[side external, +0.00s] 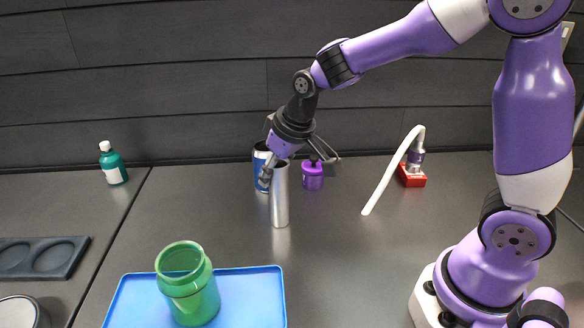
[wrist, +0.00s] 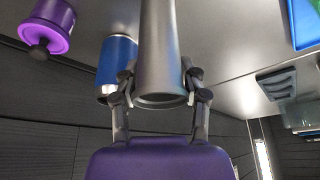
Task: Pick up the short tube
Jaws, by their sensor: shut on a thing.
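The short tube (side external: 280,200) is a plain silver metal cylinder, upright on or just above the dark worktop; I cannot tell which. In the wrist view the tube (wrist: 162,50) runs away from me, with its flared open rim nearest. My gripper (side external: 270,172) comes down at a slant from the upper right to the tube's top end. In the wrist view the fingers of my gripper (wrist: 161,88) sit on either side of the tube near its rim, shut on it. The far fingertip is partly hidden in the side view.
A blue and silver can (side external: 260,168) stands close behind the tube, and a purple lidded jar (side external: 312,177) to its right. A green jar (side external: 190,290) stands on a blue tray (side external: 252,285) in front. A white hose (side external: 390,175) rises from a red-based device (side external: 412,178). A teal bottle (side external: 113,165) stands back left.

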